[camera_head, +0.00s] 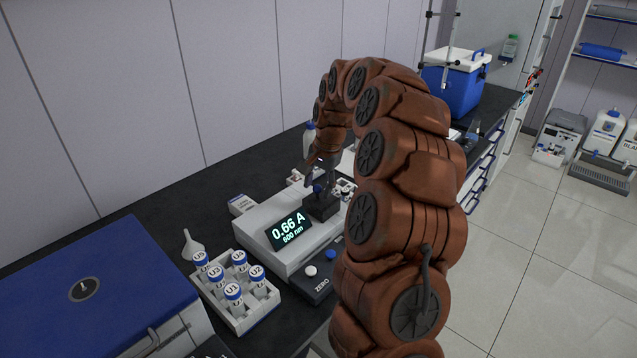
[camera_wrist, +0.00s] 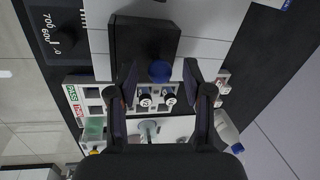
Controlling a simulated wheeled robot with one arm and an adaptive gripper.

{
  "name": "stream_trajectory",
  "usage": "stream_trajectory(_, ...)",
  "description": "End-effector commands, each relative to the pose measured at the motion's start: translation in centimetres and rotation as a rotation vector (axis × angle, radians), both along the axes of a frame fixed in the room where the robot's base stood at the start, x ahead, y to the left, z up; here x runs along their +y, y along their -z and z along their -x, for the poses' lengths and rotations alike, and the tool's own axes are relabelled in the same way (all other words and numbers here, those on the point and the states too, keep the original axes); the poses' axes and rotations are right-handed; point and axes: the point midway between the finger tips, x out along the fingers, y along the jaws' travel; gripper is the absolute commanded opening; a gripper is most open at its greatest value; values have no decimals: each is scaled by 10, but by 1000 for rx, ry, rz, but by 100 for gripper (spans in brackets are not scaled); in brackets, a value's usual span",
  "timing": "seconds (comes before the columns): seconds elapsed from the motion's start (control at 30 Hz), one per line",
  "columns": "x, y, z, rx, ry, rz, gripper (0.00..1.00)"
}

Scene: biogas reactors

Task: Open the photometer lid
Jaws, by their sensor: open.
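The photometer (camera_head: 262,222) is a white box on the dark bench, its display reading 0.66 A, 600 nm. Its black lid (camera_head: 322,207) looks shut on the top; it also shows in the wrist view (camera_wrist: 140,45). A round blue knob (camera_wrist: 160,71) sits at the lid's edge. My gripper (camera_head: 320,178) is over the lid, pointing down. In the wrist view my gripper (camera_wrist: 159,66) is open, with one finger on each side of the knob. I cannot tell whether the fingers touch it.
A white rack (camera_head: 236,298) of blue-capped vials stands in front left, beside a blue-lidded box (camera_head: 90,285) and a white funnel (camera_head: 192,245). A dark ZERO button unit (camera_head: 318,283) lies before the photometer. A PASS/FAIL rack (camera_wrist: 92,94) with vials stands close to my fingers.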

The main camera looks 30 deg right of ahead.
Motion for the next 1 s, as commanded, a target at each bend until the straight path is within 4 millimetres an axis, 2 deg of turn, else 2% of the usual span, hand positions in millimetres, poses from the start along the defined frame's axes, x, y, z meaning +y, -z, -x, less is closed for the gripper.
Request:
stream_trajectory(0.23,0,0,0,0,0,0,48)
stream_trajectory(0.7,0,0,0,0,0,0,0)
stream_trajectory(1.0,0,1,0,0,0,0,0)
